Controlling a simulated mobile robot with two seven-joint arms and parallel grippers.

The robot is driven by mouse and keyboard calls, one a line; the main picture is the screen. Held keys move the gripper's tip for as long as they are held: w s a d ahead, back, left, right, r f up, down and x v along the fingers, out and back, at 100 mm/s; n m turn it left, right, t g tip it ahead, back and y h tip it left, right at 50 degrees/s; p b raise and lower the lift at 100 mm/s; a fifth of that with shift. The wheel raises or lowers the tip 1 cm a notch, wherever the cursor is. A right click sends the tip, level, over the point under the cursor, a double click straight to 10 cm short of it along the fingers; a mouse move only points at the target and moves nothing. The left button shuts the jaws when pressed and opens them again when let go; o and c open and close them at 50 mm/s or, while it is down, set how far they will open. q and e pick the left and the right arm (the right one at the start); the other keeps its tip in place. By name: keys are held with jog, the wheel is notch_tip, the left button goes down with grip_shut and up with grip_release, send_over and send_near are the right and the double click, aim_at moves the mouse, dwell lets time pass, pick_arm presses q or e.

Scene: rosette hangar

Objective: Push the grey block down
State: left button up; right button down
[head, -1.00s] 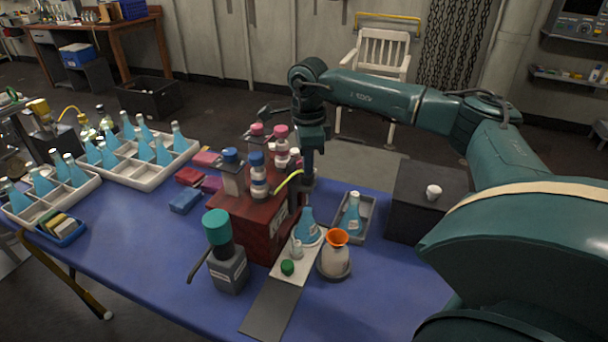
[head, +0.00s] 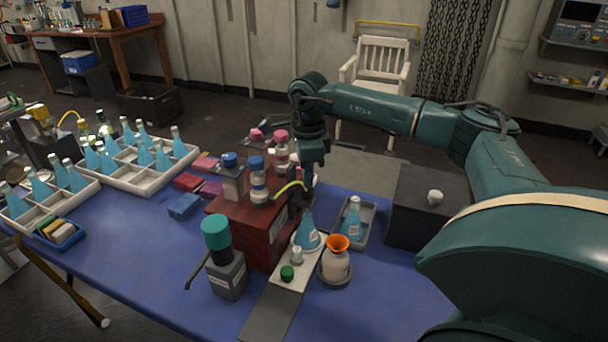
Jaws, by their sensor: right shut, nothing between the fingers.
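A dark grey block (head: 296,202) shows at the right side of the red-brown box (head: 247,228), beside a yellow tube (head: 291,187). It is small and partly hidden, so its exact height is hard to read. My right gripper (head: 307,186) comes down from above, shut and empty, with its fingers pointing down close to the block. I cannot tell whether the fingertips touch it. A blue flask (head: 307,238) stands on the pale strip below the tube. My left gripper is not in view.
Bottles with blue and pink caps stand on the red-brown box. A grey container with a teal cap (head: 216,232) stands in front. An orange-topped jar (head: 336,262) and a tray with a blue flask (head: 353,220) are at right. Blue table (head: 390,300) is clear at front right.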

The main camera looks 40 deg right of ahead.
notch_tip(320, 180, up, 6)
jog(key=p, duration=0.4)
jog(key=shift+p, duration=0.35)
jog(key=c, duration=2.1)
grip_release()
jog(key=shift+r, duration=0.1)
jog(key=shift+c, duration=0.2)
